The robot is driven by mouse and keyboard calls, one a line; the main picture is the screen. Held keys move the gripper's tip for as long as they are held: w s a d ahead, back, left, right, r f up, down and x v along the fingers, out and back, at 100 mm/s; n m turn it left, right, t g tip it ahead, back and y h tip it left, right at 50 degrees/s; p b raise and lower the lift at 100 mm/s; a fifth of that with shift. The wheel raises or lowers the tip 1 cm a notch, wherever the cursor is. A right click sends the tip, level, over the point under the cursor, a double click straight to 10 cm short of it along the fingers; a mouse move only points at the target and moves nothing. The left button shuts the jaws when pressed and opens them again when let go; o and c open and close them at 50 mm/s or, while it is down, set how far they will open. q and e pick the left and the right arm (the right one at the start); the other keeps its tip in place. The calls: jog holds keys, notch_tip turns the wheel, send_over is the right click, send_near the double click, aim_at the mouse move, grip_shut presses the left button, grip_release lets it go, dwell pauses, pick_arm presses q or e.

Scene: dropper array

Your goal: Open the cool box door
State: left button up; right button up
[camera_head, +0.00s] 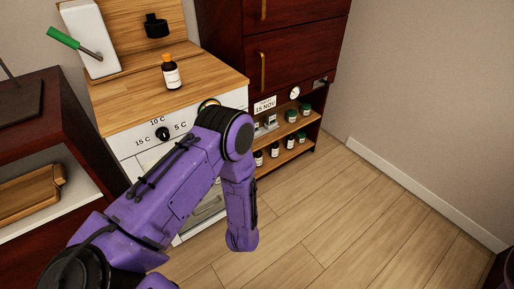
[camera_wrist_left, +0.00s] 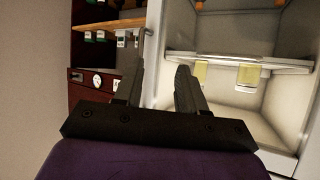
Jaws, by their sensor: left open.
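The cool box (camera_head: 118,146) is the white cabinet with a black dial (camera_head: 162,133) marked 15 C, 10 C and 5 C, under the wooden worktop. My purple left arm hides most of its front in the head view. In the left wrist view, which looks upside down, the pale interior of the cool box (camera_wrist_left: 215,35) is exposed, with a shelf (camera_wrist_left: 285,66) and yellow-labelled items (camera_wrist_left: 248,74). My left gripper (camera_wrist_left: 163,70) is open and empty, its fingers before the cool box's edge. A thin grey bent bar (camera_wrist_left: 148,32) is near one fingertip; I cannot tell whether they touch. The door's full outline is hidden.
An orange-capped bottle (camera_head: 170,72) stands on the worktop (camera_head: 205,80). A dark red cabinet (camera_head: 290,50) and low shelves with several bottles (camera_head: 290,142) stand to the right. Another dark red cabinet (camera_head: 60,110) is at left. The wooden floor (camera_head: 330,220) at right is clear.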

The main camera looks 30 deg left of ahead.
pick_arm(q)
jog(key=w+a+r+n+y+b, duration=0.1)
jog(key=w+r+n+y+b, duration=0.2)
jog(key=w, duration=0.5)
jog(key=w+a+r+n+y+b, duration=0.1)
jog(key=w+r+n+y+b, duration=0.25)
jog(key=w, duration=0.55)
jog(key=w+a+m+y, duration=0.1)
jog(key=w+a, duration=0.4)
jog(key=a, duration=0.3)
jog(key=shift+w+a+r+m, duration=0.2)
jog(key=shift+a+r+m, duration=0.15)
jog(key=shift+r, duration=0.1)
jog(key=shift+d, duration=0.1)
grip_shut()
pick_arm(e)
notch_tip(320, 180, down, 10)
jog(key=shift+f, duration=0.2)
